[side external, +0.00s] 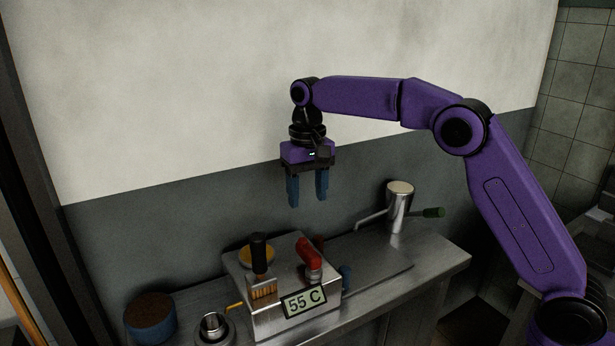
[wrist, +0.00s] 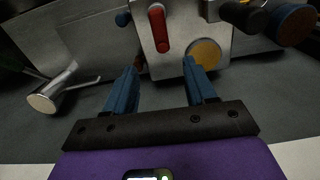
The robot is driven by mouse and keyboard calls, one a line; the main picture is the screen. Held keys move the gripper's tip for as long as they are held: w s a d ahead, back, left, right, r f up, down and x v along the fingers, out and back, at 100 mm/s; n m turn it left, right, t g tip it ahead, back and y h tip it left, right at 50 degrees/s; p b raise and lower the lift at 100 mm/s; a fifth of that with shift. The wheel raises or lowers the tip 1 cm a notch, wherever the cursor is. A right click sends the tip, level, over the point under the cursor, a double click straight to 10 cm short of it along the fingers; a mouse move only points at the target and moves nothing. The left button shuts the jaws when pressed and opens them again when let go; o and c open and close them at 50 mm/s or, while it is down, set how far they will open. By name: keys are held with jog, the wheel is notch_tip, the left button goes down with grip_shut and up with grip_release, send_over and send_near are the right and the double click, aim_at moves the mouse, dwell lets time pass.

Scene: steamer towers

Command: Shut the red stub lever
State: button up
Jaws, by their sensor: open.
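The red stub lever (side external: 309,255) stands on top of a metal box-shaped machine (side external: 265,318), to the right of a black-handled brush. In the wrist view the red lever (wrist: 159,30) lies beyond the fingertips, near the top middle. My gripper (side external: 307,203) hangs above the machine, fingers pointing down, open and empty. In the wrist view its two blue fingers (wrist: 161,66) are spread apart, and neither touches the lever. A display reading 55 C (side external: 304,301) is on the front of the machine.
A steel cylinder with a green-handled lever (side external: 399,208) stands at the right. A blue round tub (side external: 150,318) and a small metal cup (side external: 213,326) sit left.

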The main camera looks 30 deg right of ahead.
jog(key=shift+r, duration=1.6)
jog(key=s+d+f+n, duration=0.2)
jog(key=s+n, duration=0.4)
jog(key=s, duration=1.2)
jog(key=s+d+f+n, duration=0.3)
jog(key=s+d, duration=0.4)
jog(key=s, duration=0.4)
jog(key=s+d+f+n, duration=0.4)
jog(key=s+d, duration=0.3)
jog(key=s, duration=0.4)
jog(key=shift+s+f, duration=0.2)
jog(key=shift+f, duration=0.4)
